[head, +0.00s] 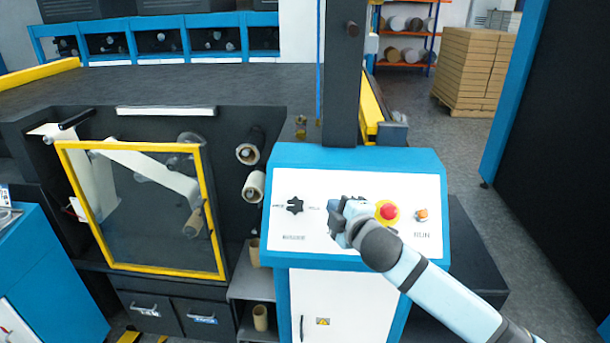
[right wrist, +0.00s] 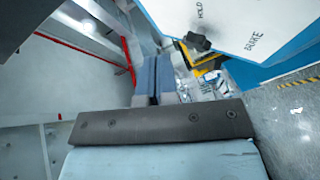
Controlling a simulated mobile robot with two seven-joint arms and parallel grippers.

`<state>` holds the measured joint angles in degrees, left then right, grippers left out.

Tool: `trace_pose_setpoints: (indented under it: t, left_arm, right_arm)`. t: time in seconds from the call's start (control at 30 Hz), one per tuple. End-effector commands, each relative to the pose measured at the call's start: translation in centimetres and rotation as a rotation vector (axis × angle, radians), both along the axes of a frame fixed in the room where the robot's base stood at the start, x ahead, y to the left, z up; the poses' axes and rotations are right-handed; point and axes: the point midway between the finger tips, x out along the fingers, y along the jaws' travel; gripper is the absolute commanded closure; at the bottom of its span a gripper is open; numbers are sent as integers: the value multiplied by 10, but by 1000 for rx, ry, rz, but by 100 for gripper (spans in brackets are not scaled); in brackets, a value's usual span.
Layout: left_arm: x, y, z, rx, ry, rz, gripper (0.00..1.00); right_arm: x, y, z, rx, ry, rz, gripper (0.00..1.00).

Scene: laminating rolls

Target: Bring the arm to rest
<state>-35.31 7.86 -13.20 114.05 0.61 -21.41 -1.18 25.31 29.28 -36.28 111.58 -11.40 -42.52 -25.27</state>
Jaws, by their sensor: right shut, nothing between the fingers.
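My right gripper (head: 340,218) is shut and empty in front of the white face of the control console (head: 300,160). In the head view it lies between the black star knob (head: 295,205) on its left and the red button (head: 388,211) with a yellow ring on its right. My right forearm comes in from the lower right. In the right wrist view the closed fingers (right wrist: 153,80) show near the middle, with the black knob (right wrist: 198,42) beyond them beside the words HOLD and BRAKE. Whether the gripper touches the panel is unclear. My left gripper is out of view.
An orange switch (head: 421,215) marked RUN sits right of the red button. A yellow-framed clear door (head: 140,268) covers rolls on the left. A dark post (head: 342,80) rises behind the console. Stacked cartons (head: 475,70) stand at the back right, with open floor before them.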

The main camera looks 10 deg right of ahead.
Motion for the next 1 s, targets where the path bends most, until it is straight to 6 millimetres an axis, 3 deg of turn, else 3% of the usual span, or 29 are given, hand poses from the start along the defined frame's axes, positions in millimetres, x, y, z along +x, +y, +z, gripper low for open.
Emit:
trace_pose_setpoints:
  t: [0.17, 0.27, 0.47, 0.7, 0.9, 1.0]
  left_arm:
    - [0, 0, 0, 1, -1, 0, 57]
    - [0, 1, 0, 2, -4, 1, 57]
    - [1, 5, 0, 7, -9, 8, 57]
    - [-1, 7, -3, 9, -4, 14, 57]
    - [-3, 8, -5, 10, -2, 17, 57]
    - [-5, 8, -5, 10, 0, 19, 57]
  right_arm:
    - [-18, 6, -38, 89, 71, 9, 100]
    - [-43, 12, -83, 212, 159, 9, 100]
    - [-113, 16, -175, 501, 351, -41, 100]
    - [-218, 5, -269, 825, 548, -194, 100]
    - [-296, -10, -316, 1013, 646, -339, 100]
    - [-319, -15, -327, 1060, 667, -383, 100]
